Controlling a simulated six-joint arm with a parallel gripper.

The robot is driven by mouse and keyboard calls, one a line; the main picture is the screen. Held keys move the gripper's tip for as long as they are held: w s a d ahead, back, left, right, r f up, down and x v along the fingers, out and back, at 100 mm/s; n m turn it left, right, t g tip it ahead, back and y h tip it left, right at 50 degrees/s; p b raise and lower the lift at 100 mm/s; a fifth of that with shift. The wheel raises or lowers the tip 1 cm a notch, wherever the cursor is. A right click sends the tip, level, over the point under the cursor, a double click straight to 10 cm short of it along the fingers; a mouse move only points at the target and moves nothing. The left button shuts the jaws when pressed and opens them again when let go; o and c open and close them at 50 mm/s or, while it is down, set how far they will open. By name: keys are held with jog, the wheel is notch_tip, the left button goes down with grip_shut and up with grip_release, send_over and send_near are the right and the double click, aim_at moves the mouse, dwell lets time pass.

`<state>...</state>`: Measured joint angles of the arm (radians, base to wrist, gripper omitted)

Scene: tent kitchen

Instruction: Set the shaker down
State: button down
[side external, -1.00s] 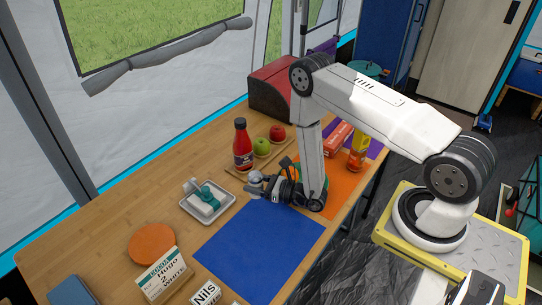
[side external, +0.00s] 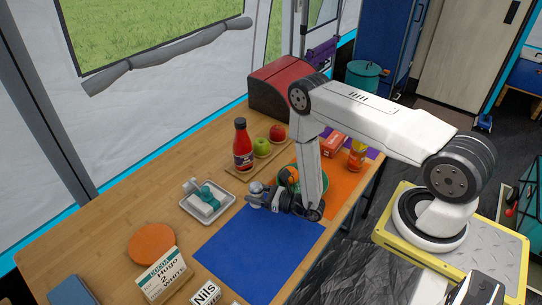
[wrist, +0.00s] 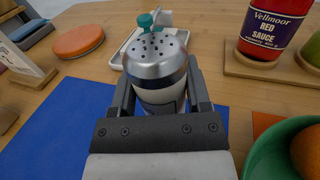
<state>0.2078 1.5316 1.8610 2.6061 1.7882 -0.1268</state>
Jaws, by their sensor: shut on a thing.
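The shaker (wrist: 157,62) has a domed metal cap with several holes and a pale body. My gripper (wrist: 160,100) is shut on its body, one finger on each side, and the shaker looks upright. In the side view my gripper (side external: 266,196) is low over the table by the far corner of the blue mat (side external: 245,255). The shaker's grey cap (side external: 256,187) shows at its tip. The shaker's base is hidden, so I cannot tell whether it touches the surface.
A white tray (side external: 185,208) holding a teal and white item is just left of the shaker. A green bowl (wrist: 262,158) with an orange fruit (side external: 289,175) is close on the right. A red sauce bottle (side external: 242,146) stands behind. Most of the blue mat is clear.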

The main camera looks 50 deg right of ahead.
jog(key=shift+f, duration=1.75)
jog(key=shift+f, duration=0.1)
jog(key=shift+c, duration=0.2)
grip_release()
jog(key=shift+v, duration=6.05)
jog(key=shift+w+r, duration=0.1)
jog(key=shift+r, duration=0.15)
